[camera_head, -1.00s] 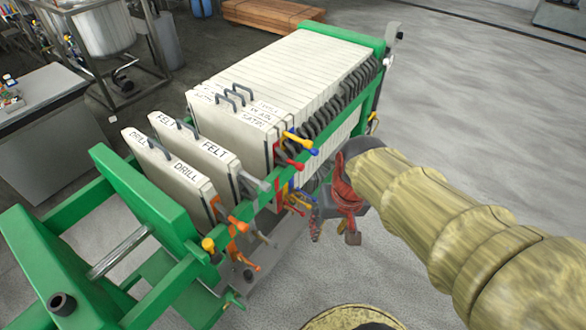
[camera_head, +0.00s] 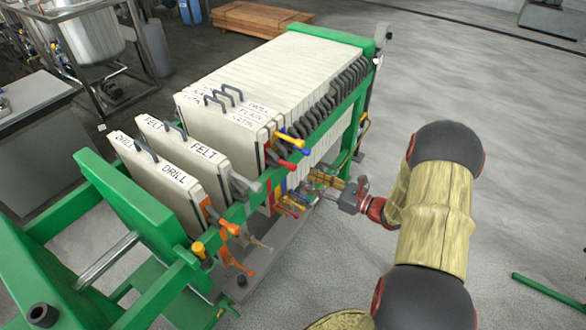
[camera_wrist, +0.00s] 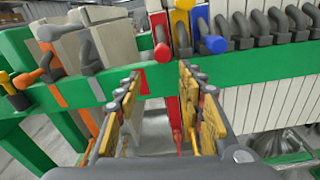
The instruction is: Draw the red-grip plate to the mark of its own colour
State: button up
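The red-grip plate stands at the near end of the packed plate stack. Its red grip (camera_head: 288,164) shows beside a yellow grip (camera_head: 291,140). In the wrist view the red grip (camera_wrist: 161,52) sticks out above the green rail, below a red-striped plate edge (camera_wrist: 158,24). A red patch (camera_wrist: 142,81) lies on the rail, a little left of that grip. My gripper (camera_head: 322,186) is outside the rail, low and right of the grips. In the wrist view its fingers (camera_wrist: 160,112) are apart with nothing between them, below the red grip.
The DRILL plate (camera_head: 168,184) with an orange grip and the FELT plate (camera_head: 195,150) with a grey grip stand apart to the left. The green rail (camera_head: 240,210) runs along the plates' side. A blue grip (camera_wrist: 214,44) is close right of red.

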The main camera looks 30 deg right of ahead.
aim_at(295, 169)
jog(key=shift+m, duration=0.4)
jog(key=x, duration=0.2)
jog(key=r+b+x, duration=0.1)
jog(key=x, duration=0.2)
jog(key=b+x, duration=0.1)
jog(key=x, duration=0.1)
jog(key=shift+w+d+r, duration=0.1)
jog(key=shift+w+r, duration=0.1)
jog(key=shift+w, duration=0.35)
jog(key=shift+c, duration=0.7)
jog(key=c, duration=0.7)
grip_shut()
